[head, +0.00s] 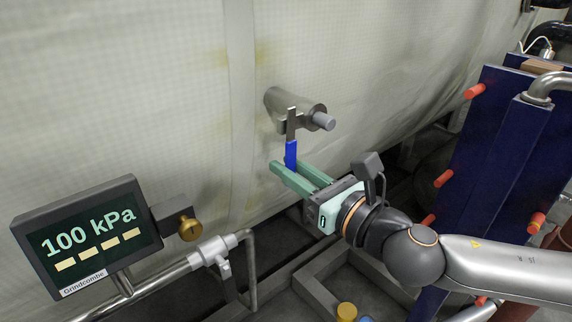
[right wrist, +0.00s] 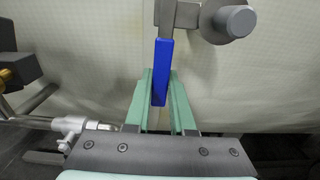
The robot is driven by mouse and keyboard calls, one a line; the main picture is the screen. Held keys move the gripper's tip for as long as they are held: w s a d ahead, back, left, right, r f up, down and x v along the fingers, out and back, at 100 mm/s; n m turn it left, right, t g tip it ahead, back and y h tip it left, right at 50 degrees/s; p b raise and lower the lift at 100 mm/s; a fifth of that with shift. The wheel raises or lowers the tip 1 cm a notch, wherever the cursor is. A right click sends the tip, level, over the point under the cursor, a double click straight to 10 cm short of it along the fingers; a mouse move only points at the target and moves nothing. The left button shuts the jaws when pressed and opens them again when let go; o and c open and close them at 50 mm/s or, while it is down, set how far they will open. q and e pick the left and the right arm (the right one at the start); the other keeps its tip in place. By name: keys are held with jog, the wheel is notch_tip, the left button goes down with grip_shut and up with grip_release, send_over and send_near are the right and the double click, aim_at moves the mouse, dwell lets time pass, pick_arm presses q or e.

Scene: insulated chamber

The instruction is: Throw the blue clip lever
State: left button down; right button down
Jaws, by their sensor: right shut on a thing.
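The blue clip lever (head: 291,153) hangs down from a grey metal arm on a round steel fitting (head: 290,108) on the quilted chamber wall. My right gripper (head: 290,172) comes in from the right, with its green fingers around the lower end of the blue grip. In the right wrist view the blue lever (right wrist: 162,72) stands nearly upright between the green fingers (right wrist: 160,98), and they are shut on it. The grey pin end of the fitting (right wrist: 234,20) shows at the upper right there. My left gripper is not in view.
A display (head: 88,240) reading 100 kPa stands at the lower left, beside a brass knob (head: 190,229) and a pipe with a valve fitting (head: 213,250). Dark blue panels (head: 490,160) with red-capped rods stand at the right. The wall around the lever is clear.

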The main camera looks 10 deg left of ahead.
jog(key=shift+w+d, duration=0.1)
dwell(0.5)
jog(key=c, duration=0.8)
grip_release()
jog(key=shift+o, duration=0.2)
jog(key=b+v, duration=0.1)
jog(key=v, duration=1.1)
jog(key=shift+s+d+b, duration=0.15)
jog(key=shift+s+b, duration=0.1)
jog(key=shift+b, duration=0.15)
